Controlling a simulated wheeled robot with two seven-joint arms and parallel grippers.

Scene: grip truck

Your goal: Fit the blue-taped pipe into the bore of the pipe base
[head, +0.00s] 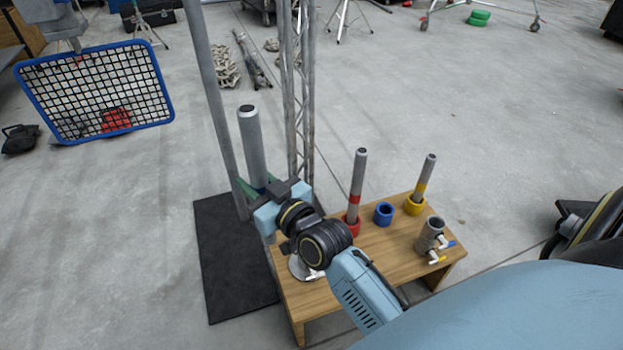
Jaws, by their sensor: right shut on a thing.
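The blue-taped pipe (251,145) is a grey tube standing nearly upright at the left end of the low wooden table (400,247). My right gripper (266,204) is shut on it around its lower part, where a bit of dark blue tape shows. The pipe's lower end is hidden behind my gripper and arm. A round, shiny metal plate (299,268), perhaps the pipe base, shows partly below my wrist on the table; its bore is hidden. I cannot tell whether the pipe touches it. My left gripper is not in view.
On the table, a red-taped pipe (358,180) stands in a red collar and a yellow-taped pipe (427,173) in a yellow collar. An empty blue collar (384,213) sits between them. A grey cup (430,234) stands at right. A truss (306,100) rises behind.

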